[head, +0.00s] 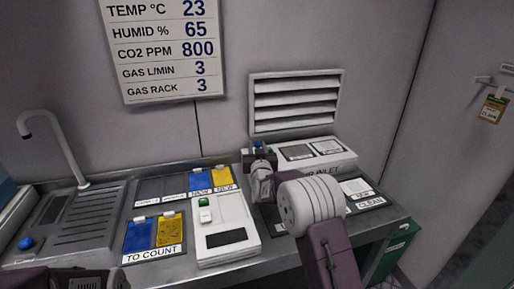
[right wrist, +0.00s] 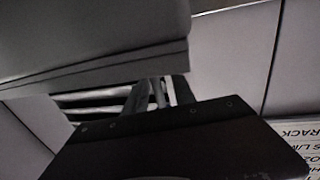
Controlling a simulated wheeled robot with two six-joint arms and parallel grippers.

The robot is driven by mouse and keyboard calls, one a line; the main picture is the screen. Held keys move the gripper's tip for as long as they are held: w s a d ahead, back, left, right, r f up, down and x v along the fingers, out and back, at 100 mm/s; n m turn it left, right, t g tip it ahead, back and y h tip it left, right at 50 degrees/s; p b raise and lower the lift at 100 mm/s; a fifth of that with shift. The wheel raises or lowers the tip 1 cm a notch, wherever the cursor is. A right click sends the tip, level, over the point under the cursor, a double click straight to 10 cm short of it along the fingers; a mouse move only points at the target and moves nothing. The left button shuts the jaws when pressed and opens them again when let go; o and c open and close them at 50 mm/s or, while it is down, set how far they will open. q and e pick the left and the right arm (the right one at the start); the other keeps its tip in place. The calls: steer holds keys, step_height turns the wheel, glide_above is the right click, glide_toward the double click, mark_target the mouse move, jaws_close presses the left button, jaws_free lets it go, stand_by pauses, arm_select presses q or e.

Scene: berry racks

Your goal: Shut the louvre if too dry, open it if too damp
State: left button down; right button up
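The louvre (head: 295,101) is a white slatted vent on the back wall; dark gaps show between its tilted slats, so it looks at least partly open. The wall board (head: 160,48) reads HUMID % 65. My right gripper (head: 258,152) is below the louvre's lower left corner, at the left end of a white box. In the right wrist view, the fingers (right wrist: 153,94) show close together, with pale slats (right wrist: 95,98) behind to the left. Whether they hold anything is unclear. At the lower left, a dark part seems to be my left arm; its fingertips are not visible.
The white box (head: 328,156) below the louvre has a label partly hidden by my right arm, ending in "INLET". A white device (head: 222,222) with a green button stands mid-counter. Blue and yellow packets lie on a TO COUNT mat (head: 152,258). A sink tap (head: 55,140) is left.

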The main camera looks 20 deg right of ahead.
steer(key=shift+w, duration=0.15)
jaws_close()
stand_by(1.4)
